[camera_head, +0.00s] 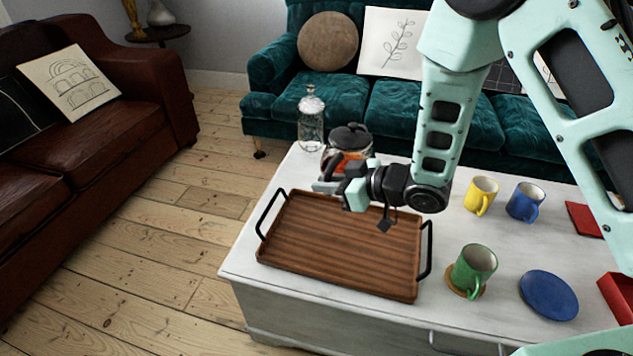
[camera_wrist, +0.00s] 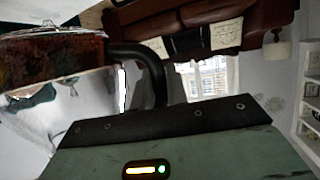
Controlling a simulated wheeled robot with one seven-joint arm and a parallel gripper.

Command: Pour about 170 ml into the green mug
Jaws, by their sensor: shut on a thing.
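A glass teapot (camera_head: 346,153) with a black lid and orange-brown liquid is at the back of the white table, behind the tray. My gripper (camera_head: 330,186) is shut on its black handle, on the near side. The arm partly hides the pot, and I cannot tell whether its base touches the table. In the wrist view the dark liquid and glass of the teapot (camera_wrist: 50,55) fill the left, with the black handle curving beside it. The green mug (camera_head: 475,266) stands upright on a round tan coaster (camera_head: 456,284) at the front right, well apart from my gripper.
A wooden tray (camera_head: 330,262) with black handles lies empty between gripper and front edge. A glass jar (camera_head: 311,128) stands back left. Yellow (camera_head: 481,193) and blue (camera_head: 525,201) mugs stand back right. A blue disc (camera_head: 548,295), a red flat item (camera_head: 584,219) and a red box (camera_head: 619,297) are right.

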